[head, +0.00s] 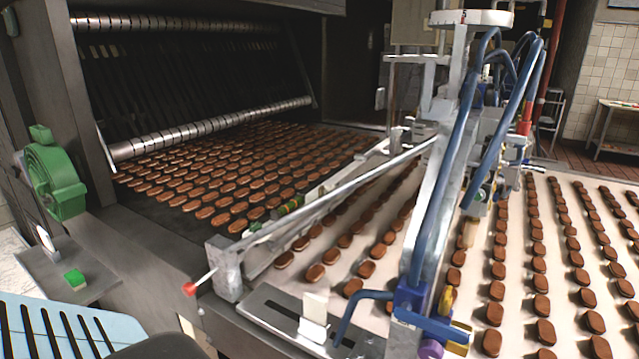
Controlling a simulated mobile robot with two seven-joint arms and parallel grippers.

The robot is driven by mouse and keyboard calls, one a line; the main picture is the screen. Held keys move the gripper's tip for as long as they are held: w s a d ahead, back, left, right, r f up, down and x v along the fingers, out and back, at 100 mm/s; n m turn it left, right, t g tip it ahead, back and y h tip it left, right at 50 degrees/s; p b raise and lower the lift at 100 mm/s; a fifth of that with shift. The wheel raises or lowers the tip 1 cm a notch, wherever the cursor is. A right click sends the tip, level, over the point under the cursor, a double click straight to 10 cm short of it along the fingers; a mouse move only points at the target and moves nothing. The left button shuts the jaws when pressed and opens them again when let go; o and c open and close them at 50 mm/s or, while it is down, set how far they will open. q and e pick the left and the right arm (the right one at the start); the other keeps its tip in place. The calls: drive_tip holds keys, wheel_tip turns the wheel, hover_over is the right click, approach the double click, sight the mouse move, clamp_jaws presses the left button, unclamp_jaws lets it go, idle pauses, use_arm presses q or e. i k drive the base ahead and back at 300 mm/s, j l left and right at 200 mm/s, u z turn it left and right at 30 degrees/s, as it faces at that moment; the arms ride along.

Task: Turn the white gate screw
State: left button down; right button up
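A white upright piece (315,307) stands on a slotted grey metal plate (262,302) at the front of the conveyor in the head view. It looks like a flat-sided tab or thumb screw, and I cannot tell for sure that it is the white gate screw. Another small white rounded piece (46,238) is at the far left, beside the green wheel. A white dial-like disc (471,18) tops the metal column. Neither of my grippers is in view, and nothing is seen touching these white parts.
Rows of brown biscuits lie on the dark belt (165,212) and the pale belt (517,215). A metal column with blue hoses (452,150) rises beside the plate. A red-tipped lever (190,288) sticks out in front. A light blue slotted panel (90,318) is at lower left.

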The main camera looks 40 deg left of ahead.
sight(329, 188)
drive_tip(key=u, duration=1.25)
drive_tip(key=j+z, duration=0.15)
drive_tip(key=k+j+z, duration=0.15)
drive_tip(key=j, duration=0.15)
